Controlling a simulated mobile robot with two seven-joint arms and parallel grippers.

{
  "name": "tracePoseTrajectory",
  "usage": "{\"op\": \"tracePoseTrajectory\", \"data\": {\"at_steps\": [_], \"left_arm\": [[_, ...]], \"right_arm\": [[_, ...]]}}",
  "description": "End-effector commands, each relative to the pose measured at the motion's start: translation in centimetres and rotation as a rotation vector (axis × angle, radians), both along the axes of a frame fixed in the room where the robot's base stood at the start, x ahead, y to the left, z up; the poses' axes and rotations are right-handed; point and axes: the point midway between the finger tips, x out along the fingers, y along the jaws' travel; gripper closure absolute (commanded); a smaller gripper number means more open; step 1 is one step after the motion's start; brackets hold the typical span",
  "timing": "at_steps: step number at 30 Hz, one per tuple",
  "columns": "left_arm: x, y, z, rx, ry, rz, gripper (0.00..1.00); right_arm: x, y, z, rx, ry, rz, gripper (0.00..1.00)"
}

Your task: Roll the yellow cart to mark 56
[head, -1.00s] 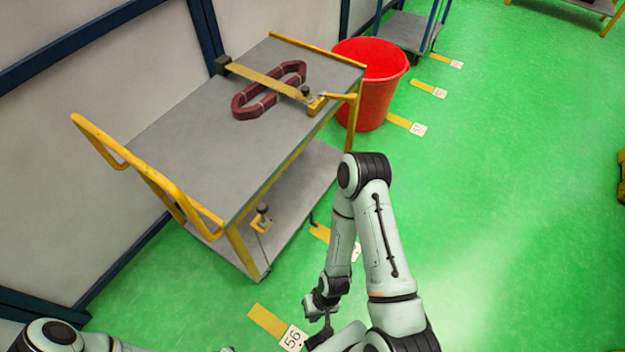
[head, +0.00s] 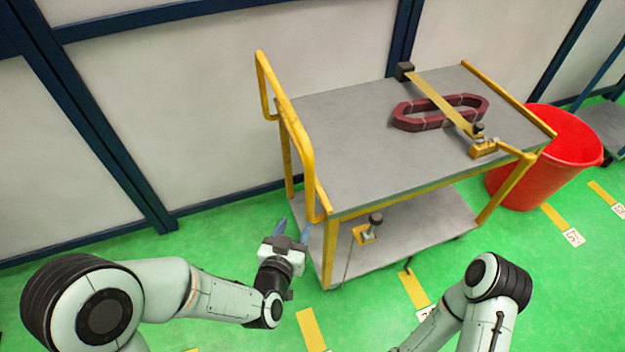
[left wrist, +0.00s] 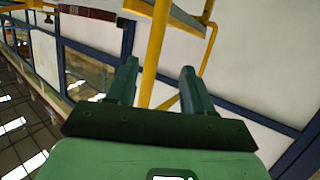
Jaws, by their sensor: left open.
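The yellow cart (head: 345,150) stands by the wall, with a grey top, a lower shelf and a yellow push handle (head: 295,135) at its left end. My left gripper (head: 291,228) is open beside the cart's left end, below the handle. In the left wrist view a yellow cart bar (left wrist: 155,55) shows between the two spread fingers (left wrist: 158,85); I cannot tell whether they touch it. A yellow floor strip (head: 312,328) lies in front of the cart's left end, its number tag cut off by the frame. My right gripper is out of view.
A dark red coil (head: 425,123) and yellow clamp bar (head: 440,102) lie on the cart's top. A red bin (head: 525,185) stands close to its right end. More floor strips (head: 414,290) run rightward. The wall is behind; green floor in front is clear.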

Motion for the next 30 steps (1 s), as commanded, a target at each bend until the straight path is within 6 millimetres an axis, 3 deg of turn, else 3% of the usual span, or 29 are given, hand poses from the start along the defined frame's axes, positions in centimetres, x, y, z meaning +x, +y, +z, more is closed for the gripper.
{"op": "tracePoseTrajectory", "data": {"at_steps": [1, 3, 7, 11, 24, 30], "left_arm": [[0.0, -0.6, 2.5, -0.005, -0.099, 0.000, 0.48], [-0.2, -0.9, 5.2, -0.008, -0.192, 0.006, 0.48], [-0.4, -1.1, 7.8, -0.012, -0.273, 0.018, 0.48], [0.6, -1.2, 8.2, -0.012, -0.281, 0.020, 0.48], [9.2, -2.8, 8.1, -0.011, -0.278, 0.019, 0.48], [11.8, -3.3, 8.0, -0.011, -0.278, 0.019, 0.48]], "right_arm": [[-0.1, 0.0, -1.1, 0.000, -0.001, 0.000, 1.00], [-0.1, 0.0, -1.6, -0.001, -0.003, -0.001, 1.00], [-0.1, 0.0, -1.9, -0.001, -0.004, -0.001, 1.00], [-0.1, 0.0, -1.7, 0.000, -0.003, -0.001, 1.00], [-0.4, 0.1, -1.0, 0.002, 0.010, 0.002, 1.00], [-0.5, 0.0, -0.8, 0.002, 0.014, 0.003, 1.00]]}}
